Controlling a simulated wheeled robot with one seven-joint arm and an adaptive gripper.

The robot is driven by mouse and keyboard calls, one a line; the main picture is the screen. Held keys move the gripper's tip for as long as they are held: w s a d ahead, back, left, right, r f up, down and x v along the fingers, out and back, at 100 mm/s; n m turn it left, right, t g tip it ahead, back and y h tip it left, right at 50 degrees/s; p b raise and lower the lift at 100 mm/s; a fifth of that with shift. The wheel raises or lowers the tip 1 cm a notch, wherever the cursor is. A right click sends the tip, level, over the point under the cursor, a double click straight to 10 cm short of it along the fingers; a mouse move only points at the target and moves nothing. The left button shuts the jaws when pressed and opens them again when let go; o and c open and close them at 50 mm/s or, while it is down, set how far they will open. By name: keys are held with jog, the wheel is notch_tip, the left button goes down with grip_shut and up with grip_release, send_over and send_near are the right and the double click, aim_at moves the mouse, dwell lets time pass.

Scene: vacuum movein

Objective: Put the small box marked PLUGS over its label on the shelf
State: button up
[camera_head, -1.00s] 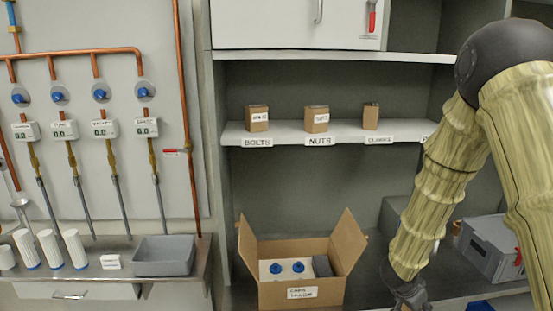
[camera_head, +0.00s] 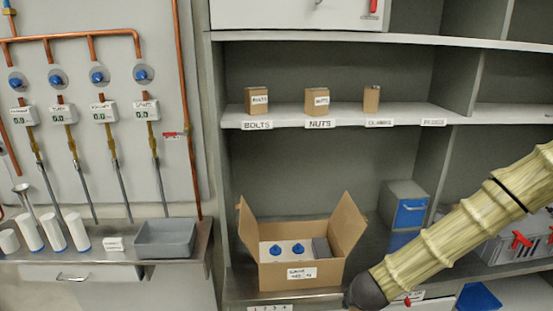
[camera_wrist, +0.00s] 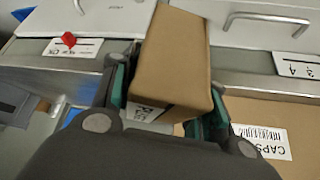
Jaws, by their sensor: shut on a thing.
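In the wrist view my gripper (camera_wrist: 163,102) is shut on a small brown box (camera_wrist: 170,58). Part of a white label beginning with "P" shows low on the box, partly hidden. In the head view my arm reaches to the bottom edge; the gripper and held box are out of sight there. The shelf (camera_head: 345,112) carries a label (camera_head: 433,122) at the right of its row, too blurred to read surely but likely PLUGS. The shelf above that label is bare.
Boxes for bolts (camera_head: 257,100), nuts (camera_head: 317,102) and clamps (camera_head: 371,98) stand over their labels. Below, an open carton (camera_head: 330,270) holds blue-topped items. A grey drawer unit (camera_head: 405,203) stands right of it. A divider (camera_head: 465,85) rises right of the bare spot.

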jog(key=a+r+n+y, duration=0.1)
jog(key=a+r+n, duration=0.1)
jog(key=a, duration=0.3)
jog(key=shift+w+a+r+n+y, duration=0.25)
jog(key=shift+a+n+y, duration=0.05)
jog(key=shift+n, duration=0.1)
